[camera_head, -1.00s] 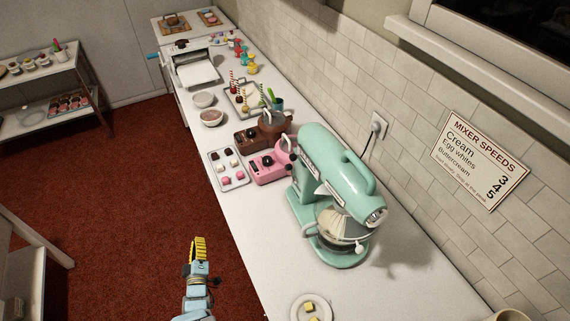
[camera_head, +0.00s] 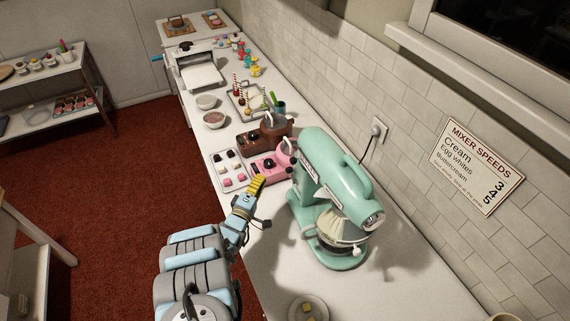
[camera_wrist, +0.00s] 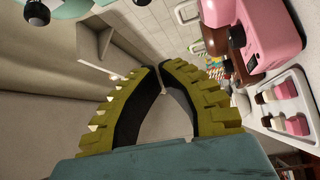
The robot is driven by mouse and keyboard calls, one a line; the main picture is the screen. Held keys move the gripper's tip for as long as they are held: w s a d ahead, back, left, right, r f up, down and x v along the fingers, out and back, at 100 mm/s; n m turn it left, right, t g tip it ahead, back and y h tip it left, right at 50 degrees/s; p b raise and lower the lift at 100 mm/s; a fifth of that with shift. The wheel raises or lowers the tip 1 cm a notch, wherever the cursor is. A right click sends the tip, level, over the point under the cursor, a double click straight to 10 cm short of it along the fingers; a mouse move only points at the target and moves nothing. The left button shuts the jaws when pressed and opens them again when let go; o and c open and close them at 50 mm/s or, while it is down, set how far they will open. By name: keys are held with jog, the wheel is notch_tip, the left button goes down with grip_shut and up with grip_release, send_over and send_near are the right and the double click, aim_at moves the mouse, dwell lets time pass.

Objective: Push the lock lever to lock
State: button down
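The mint-green stand mixer (camera_head: 335,175) stands on the white counter, its head lowered over a bowl (camera_head: 340,231). A part of it shows at the top left of the wrist view, with a dark round knob (camera_wrist: 37,14) on a light stem. I cannot tell whether this knob is the lock lever, or which position the lever is in. My gripper (camera_head: 260,180) is over the counter's front edge, left of the mixer and apart from it. Its yellow ridged fingers (camera_wrist: 161,67) come together at the tips, with nothing between them.
A pink machine (camera_head: 268,166) and a brown one (camera_head: 258,137) stand left of the mixer. A tray of sweets (camera_head: 233,182) lies close to my gripper. A plate (camera_head: 298,312) is at the counter's near end. The wall (camera_head: 440,110) runs behind the mixer.

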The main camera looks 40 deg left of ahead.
jog(key=shift+w+d+r, duration=0.35)
jog(key=shift+w+r, duration=0.05)
jog(key=shift+f+b+x, duration=0.55)
jog(key=shift+b+x, duration=0.65)
jog(key=shift+x, duration=3.7)
jog(key=shift+s+d+r+p, duration=0.1)
jog(key=shift+s+d+p, duration=0.1)
jog(key=shift+d+p, duration=0.45)
jog(key=shift+s+d+p, duration=0.25)
jog(key=shift+d+p, duration=0.35)
jog(key=shift+d, duration=0.05)
jog(key=shift+s+d+r+p, duration=0.1)
jog(key=shift+s+d+p, duration=0.1)
jog(key=shift+d+p, duration=0.4)
jog(key=shift+s+a+b, duration=0.1)
jog(key=shift+a+b, duration=0.05)
jog(key=shift+b, duration=0.25)
